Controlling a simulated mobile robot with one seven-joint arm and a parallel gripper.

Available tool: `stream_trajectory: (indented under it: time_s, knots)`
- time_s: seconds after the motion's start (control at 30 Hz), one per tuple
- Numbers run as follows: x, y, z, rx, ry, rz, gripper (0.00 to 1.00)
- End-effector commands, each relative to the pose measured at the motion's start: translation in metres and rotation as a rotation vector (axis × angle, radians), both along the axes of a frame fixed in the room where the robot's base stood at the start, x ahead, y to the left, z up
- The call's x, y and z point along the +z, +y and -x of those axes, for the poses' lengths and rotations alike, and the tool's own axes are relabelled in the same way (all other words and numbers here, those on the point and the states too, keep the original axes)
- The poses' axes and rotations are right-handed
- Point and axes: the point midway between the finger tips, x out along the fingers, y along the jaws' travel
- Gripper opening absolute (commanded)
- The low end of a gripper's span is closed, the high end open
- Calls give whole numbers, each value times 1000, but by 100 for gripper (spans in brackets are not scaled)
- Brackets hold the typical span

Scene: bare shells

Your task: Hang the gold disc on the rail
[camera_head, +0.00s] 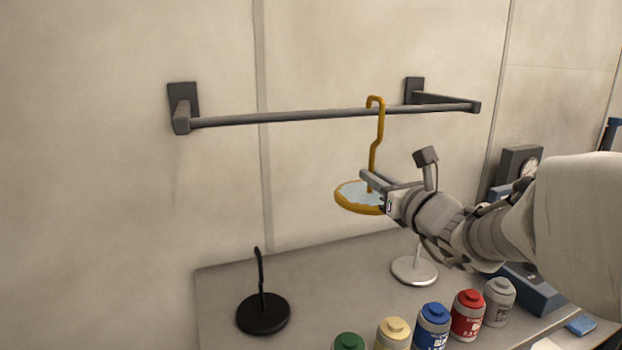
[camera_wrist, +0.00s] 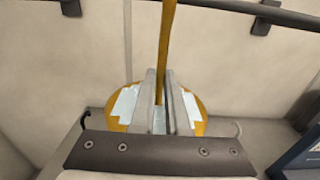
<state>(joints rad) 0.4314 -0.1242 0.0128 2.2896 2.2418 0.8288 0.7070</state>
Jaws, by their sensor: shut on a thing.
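The gold disc (camera_head: 350,204) has a pale, patchy top and a tall gold stem that ends in a hook. My gripper (camera_head: 370,182) is shut on the stem just above the disc and holds it upright in the air. The dark rail (camera_head: 290,117) runs along the wall on two brackets. In the head view the hook overlaps the rail right of its middle, its bend above the bar. I cannot tell whether it touches. In the wrist view the gold disc (camera_wrist: 197,108) lies behind my fingers (camera_wrist: 160,85); the rail (camera_wrist: 290,18) shows at upper right, and the hook is out of frame.
On the grey table (camera_head: 220,290) below stand a black disc with a hooked stem (camera_head: 263,314) and a silver disc (camera_head: 414,271). Several capped bottles, including a red one (camera_head: 467,316), line the front. A blue and grey device stands at right. The rail's left part is empty.

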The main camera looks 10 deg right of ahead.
Motion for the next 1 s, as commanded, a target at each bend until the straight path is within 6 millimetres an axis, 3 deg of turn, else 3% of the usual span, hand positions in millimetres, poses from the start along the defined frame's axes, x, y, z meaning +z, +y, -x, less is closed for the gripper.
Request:
stream_trajectory:
  time_s: [1.0]
  knots:
    - [0,17,-81,2,0,0,0]
